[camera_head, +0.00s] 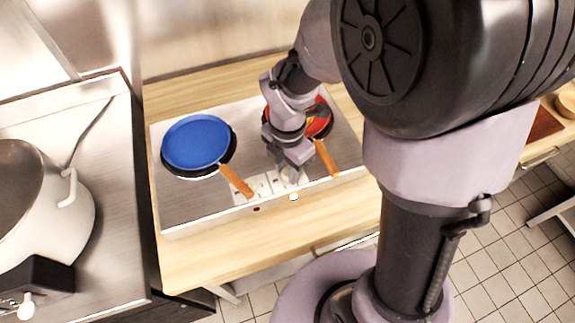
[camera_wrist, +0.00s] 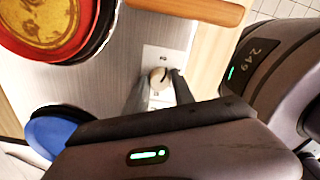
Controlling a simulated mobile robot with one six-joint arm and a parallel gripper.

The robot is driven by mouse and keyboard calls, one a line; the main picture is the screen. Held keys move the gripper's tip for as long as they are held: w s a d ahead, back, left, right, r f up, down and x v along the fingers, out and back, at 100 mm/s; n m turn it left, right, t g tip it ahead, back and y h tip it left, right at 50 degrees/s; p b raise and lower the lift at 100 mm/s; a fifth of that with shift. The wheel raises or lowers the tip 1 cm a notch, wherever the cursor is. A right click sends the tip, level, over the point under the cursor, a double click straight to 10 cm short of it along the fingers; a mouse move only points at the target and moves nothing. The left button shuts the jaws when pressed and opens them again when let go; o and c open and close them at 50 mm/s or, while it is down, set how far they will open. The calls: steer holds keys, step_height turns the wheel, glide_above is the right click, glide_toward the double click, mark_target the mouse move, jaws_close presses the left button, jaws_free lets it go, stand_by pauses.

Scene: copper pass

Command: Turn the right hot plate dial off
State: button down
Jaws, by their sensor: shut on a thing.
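The steel hot plate unit (camera_head: 190,216) stands on a wooden counter. Its right dial (camera_wrist: 159,75) is a pale round knob with a dark mark, on a white plate. My gripper (camera_head: 289,174) reaches down to the front strip, near the red pan's handle. In the wrist view my gripper (camera_wrist: 158,84) has one finger on each side of the right dial, shut on it. In the head view my gripper mostly hides this dial. The exact setting is too small to read.
A blue pan (camera_head: 195,142) sits on the left plate and a red pan (camera_head: 320,119) on the right one. Their orange-brown handles (camera_head: 236,181) point toward the front, one close beside my gripper. A large white pot (camera_head: 70,215) stands at far left.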

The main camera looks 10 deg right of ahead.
steer(key=m, duration=0.3)
steer(key=shift+m+p, duration=0.3)
steer(key=m, duration=0.3)
steer(key=shift+m, duration=0.3)
steer(key=m, duration=0.3)
steer(key=shift+m, duration=0.4)
steer(key=m, duration=0.8)
steer(key=shift+b, duration=0.3)
steer(key=m+b, duration=0.1)
steer(key=m, duration=0.3)
steer(key=shift+m, duration=0.3)
steer(key=m+b, duration=0.1)
steer(key=m, duration=0.3)
steer(key=shift+m+b, duration=0.4)
steer(key=shift+m, duration=1.5)
